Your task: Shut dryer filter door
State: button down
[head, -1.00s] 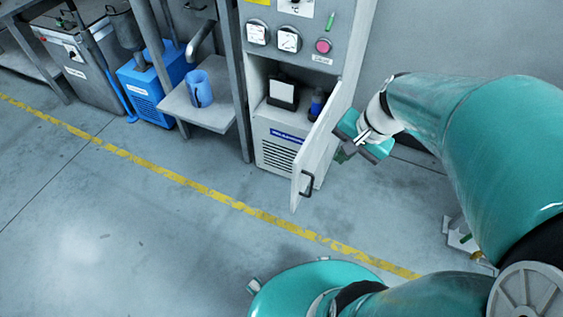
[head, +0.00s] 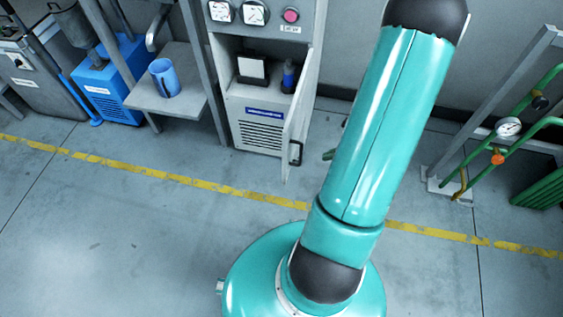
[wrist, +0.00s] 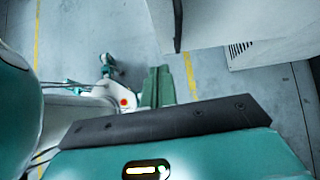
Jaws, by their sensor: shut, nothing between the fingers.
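The filter door (head: 300,115) is a pale panel standing open on the right side of the grey dryer cabinet (head: 264,31). Its dark handle (head: 296,152) is near the free lower edge. In the wrist view the door (wrist: 215,18) fills the upper middle, with the dark handle (wrist: 178,25) at its left edge. My gripper (wrist: 157,72) is shut and empty, below and left of the handle in that view, seemingly apart from the door. In the head view my arm hides most of the gripper; a small teal part (head: 328,155) shows just right of the door.
Inside the cabinet are a dark-framed white panel (head: 252,67) and a dark blue bottle (head: 289,76). A blue jug (head: 165,78) stands on a shelf (head: 172,108) to the left. Green pipes with a gauge (head: 508,127) stand at right.

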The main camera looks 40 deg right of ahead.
jog(key=w+r+x, duration=0.1)
jog(key=x, duration=1.2)
jog(key=shift+w+a+m, duration=0.15)
jog(key=shift+a+m, duration=0.15)
jog(key=shift+w+a+r, duration=0.1)
jog(key=shift+w+a, duration=0.05)
jog(key=shift+w, duration=0.05)
